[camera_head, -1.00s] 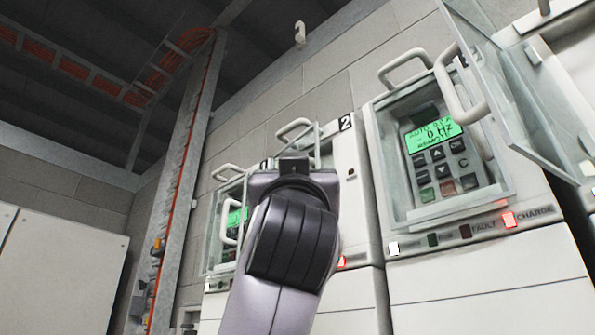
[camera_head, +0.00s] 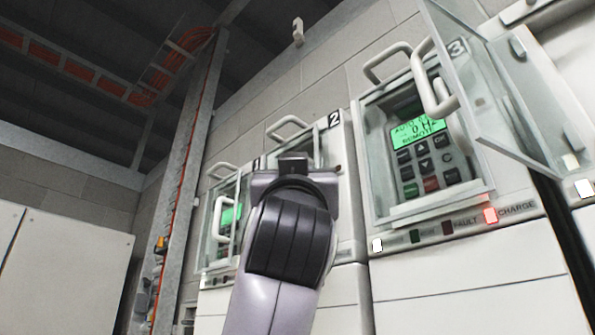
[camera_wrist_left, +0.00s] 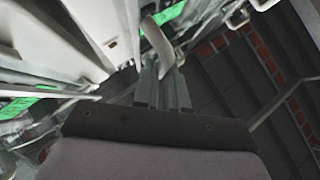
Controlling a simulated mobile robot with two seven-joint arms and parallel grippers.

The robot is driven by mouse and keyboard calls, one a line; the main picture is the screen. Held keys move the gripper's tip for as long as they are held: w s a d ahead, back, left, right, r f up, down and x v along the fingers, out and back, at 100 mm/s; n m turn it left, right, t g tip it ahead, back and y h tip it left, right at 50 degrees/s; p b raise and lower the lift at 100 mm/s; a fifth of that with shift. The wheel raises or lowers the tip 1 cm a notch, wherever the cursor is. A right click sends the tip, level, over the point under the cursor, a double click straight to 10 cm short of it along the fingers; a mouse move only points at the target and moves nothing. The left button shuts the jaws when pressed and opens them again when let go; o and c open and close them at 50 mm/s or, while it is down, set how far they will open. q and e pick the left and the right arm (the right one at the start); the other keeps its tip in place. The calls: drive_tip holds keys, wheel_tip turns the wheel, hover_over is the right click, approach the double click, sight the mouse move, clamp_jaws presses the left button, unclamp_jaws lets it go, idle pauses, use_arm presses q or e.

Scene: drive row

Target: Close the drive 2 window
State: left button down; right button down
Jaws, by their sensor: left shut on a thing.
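Drive 2 (camera_head: 345,190) is a pale cabinet in the middle of the row, marked by a black "2" plate. My left gripper (camera_head: 292,164) is in front of it and hides most of its window. A strip of the glass drive 2 window (camera_head: 318,146) shows just above and right of the gripper. In the left wrist view, my left gripper (camera_wrist_left: 163,88) is shut on a pale curved handle (camera_wrist_left: 158,42). How far the window stands open cannot be told. My right gripper is not in view.
Drive 3 (camera_head: 470,275) stands to the right with its glass window (camera_head: 490,90) swung open toward me. Drive 1's window (camera_head: 218,235) is at the left. Metal loop handles project above the drives. Pale cabinets (camera_head: 60,270) stand far left.

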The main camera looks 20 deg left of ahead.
use_arm(q)
drive_tip(key=shift+w, duration=0.2)
drive_tip(key=c, duration=1.4)
unclamp_jaws()
drive_tip(key=shift+w, duration=0.1)
drive_tip(key=shift+c, duration=0.2)
drive_tip(key=b+v, duration=0.3)
drive_tip(key=v, duration=0.4)
drive_tip(key=shift+f, duration=0.1)
